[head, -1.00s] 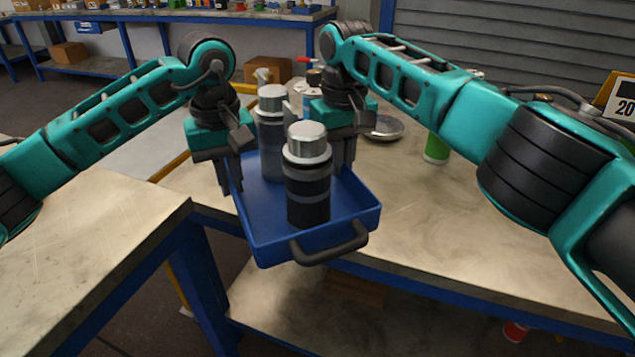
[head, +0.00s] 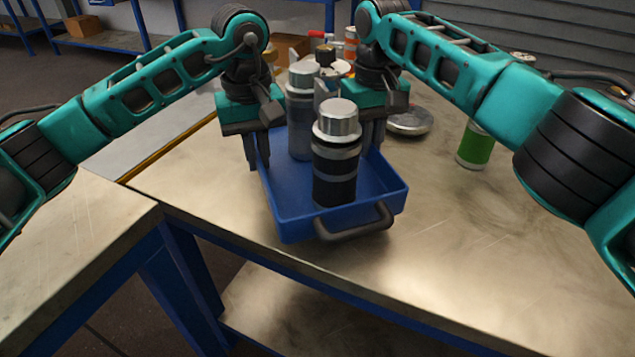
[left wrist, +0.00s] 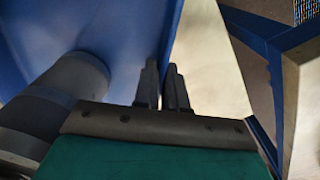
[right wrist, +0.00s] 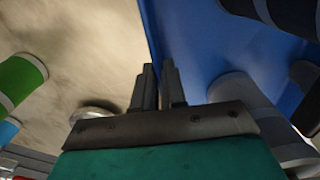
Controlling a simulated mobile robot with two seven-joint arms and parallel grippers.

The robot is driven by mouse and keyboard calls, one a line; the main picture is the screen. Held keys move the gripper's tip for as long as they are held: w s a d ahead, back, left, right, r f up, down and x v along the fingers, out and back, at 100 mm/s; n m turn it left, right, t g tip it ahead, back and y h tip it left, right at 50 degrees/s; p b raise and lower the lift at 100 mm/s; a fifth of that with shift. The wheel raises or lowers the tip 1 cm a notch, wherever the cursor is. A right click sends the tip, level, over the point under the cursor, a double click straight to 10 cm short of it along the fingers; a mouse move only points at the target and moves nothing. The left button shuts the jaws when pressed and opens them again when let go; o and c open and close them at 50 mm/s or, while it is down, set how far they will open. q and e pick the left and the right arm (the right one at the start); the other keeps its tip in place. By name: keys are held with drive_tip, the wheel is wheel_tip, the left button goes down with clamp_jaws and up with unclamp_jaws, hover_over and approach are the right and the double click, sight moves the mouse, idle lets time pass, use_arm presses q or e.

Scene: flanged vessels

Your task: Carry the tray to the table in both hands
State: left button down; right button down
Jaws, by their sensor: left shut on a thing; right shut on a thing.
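The blue tray (head: 290,229) with a dark handle (head: 355,222) on its near side is over the table (head: 450,250); I cannot tell whether it touches the top. A black vessel with a silver lid (head: 337,165) and a grey vessel with a silver lid (head: 301,110) stand upright in it. My left gripper (head: 258,165) is shut on the tray's left wall, which also shows in the left wrist view (left wrist: 120,30). My right gripper (head: 373,145) is shut on the right wall, seen in the right wrist view (right wrist: 185,45); the black vessel partly hides the tray floor.
A green-and-white can (head: 475,146) stands on the table to the right. A round metal disc (head: 408,122) lies behind the tray's right side. Another bench top (head: 80,245) is at the left, across a gap. The table's front right is clear.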

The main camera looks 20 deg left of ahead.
sight(259, 172)
use_arm(q)
drive_tip(key=shift+s+a+r, duration=0.1)
drive_tip(key=shift+r, duration=0.05)
use_arm(e)
drive_tip(key=shift+d+r, duration=0.1)
drive_tip(key=shift+r, duration=0.1)
use_arm(q)
drive_tip(key=shift+f, duration=0.2)
use_arm(e)
drive_tip(key=shift+f, duration=0.25)
